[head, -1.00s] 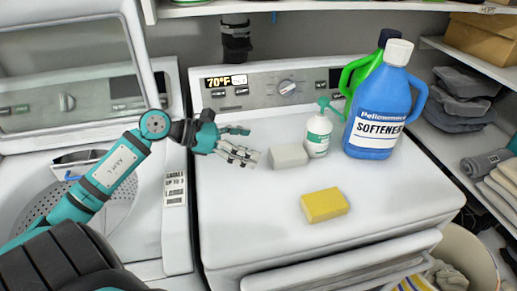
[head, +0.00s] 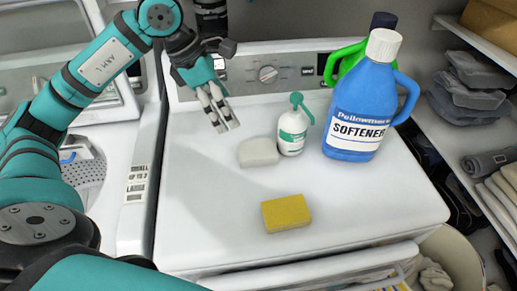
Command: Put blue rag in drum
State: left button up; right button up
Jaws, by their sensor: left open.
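The washer's perforated metal drum (head: 90,174) shows at the left through the open top, partly hidden by my left arm. A small blue and white item (head: 76,150) is at its upper edge; I cannot tell what it is. No blue rag can be clearly made out. My left gripper (head: 222,116) is open and empty, fingers pointing down above the back left of the white machine's top (head: 215,205). It is up and left of the white block and apart from it. My right gripper is not in view.
On the machine top stand a white block (head: 259,153), a small pump bottle (head: 292,133), a yellow sponge (head: 286,213), a blue softener jug (head: 362,105) and a green jug (head: 343,62). Shelves at right hold folded cloths (head: 497,200). A basket (head: 455,262) with cloth stands at lower right.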

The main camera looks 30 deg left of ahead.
pick_arm(q)
jog(key=p, duration=0.1)
send_near(255, 150)
jog(key=x, duration=0.3)
jog(key=p+x, duration=0.1)
jog(key=shift+w+a+f, duration=0.25)
jog(key=shift+w+f, duration=0.05)
jog(key=shift+f, duration=0.05)
jog(key=p+x, duration=0.1)
jog(key=x, duration=0.1)
jog(key=d+p+x, duration=0.1)
jog(key=x, duration=0.1)
jog(key=shift+d+f, duration=0.15)
jog(key=shift+f, duration=0.4)
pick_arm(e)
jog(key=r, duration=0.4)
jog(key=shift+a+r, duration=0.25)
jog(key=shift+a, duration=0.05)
pick_arm(q)
jog(key=shift+f+b, duration=0.2)
jog(key=shift+b, duration=0.1)
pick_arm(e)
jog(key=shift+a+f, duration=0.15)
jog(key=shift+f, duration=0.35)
pick_arm(q)
jog(key=shift+s, duration=0.1)
jog(key=c, duration=1.3)
